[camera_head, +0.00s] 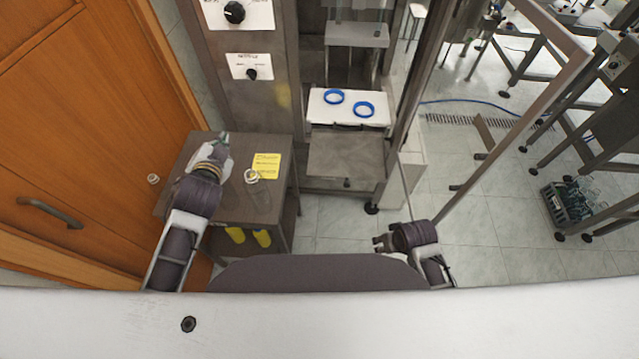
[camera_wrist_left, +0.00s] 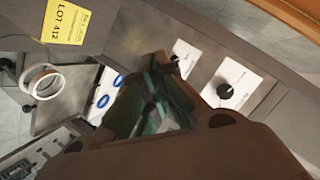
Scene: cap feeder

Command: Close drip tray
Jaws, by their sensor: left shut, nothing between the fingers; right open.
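The drip tray appears to be the flat grey metal tray (camera_head: 345,156) low in the machine at the centre of the head view. It juts forward below a white plate (camera_head: 347,96) holding two blue rings. A small dark knob shows at its front edge. My left gripper (camera_head: 224,138) is shut and empty, above the back of the side table and left of the tray, well apart from it. Its dark fingers also show in the left wrist view (camera_wrist_left: 154,78). My right gripper (camera_head: 380,242) is open and empty, low in front of the machine, apart from the tray.
The grey side table (camera_head: 268,212) bears a yellow note (camera_head: 265,165) and a pale ring-topped item (camera_head: 252,177). A grey cabinet with black knobs (camera_head: 235,13) stands behind it. A metal post (camera_head: 404,100) rises right of the tray. Floor in front of the tray is clear.

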